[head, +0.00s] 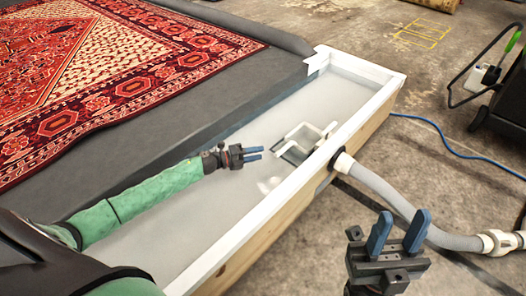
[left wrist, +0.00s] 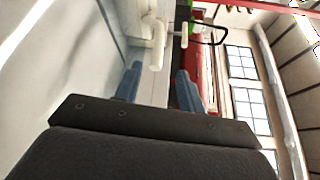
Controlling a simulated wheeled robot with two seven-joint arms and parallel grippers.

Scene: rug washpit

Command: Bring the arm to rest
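My left gripper (head: 258,153) reaches in from the left on the green-sleeved arm (head: 150,190). It is over the white-rimmed trough, left of a white pipe frame in it. Its blue fingers stand apart with nothing held between them; the left wrist view also shows this gap (left wrist: 157,75). My right gripper (head: 402,222) is at the lower right, outside the trough and in front of the grey hose. Its blue fingers are spread and empty.
The trough (head: 374,112) has a raised white rim and wooden side. The white pipe frame (head: 305,137) stands inside. A grey hose (head: 385,190) leaves its side. A red patterned rug (head: 110,65) lies left. A blue cable (head: 450,148) and dark machine (head: 508,105) are right.

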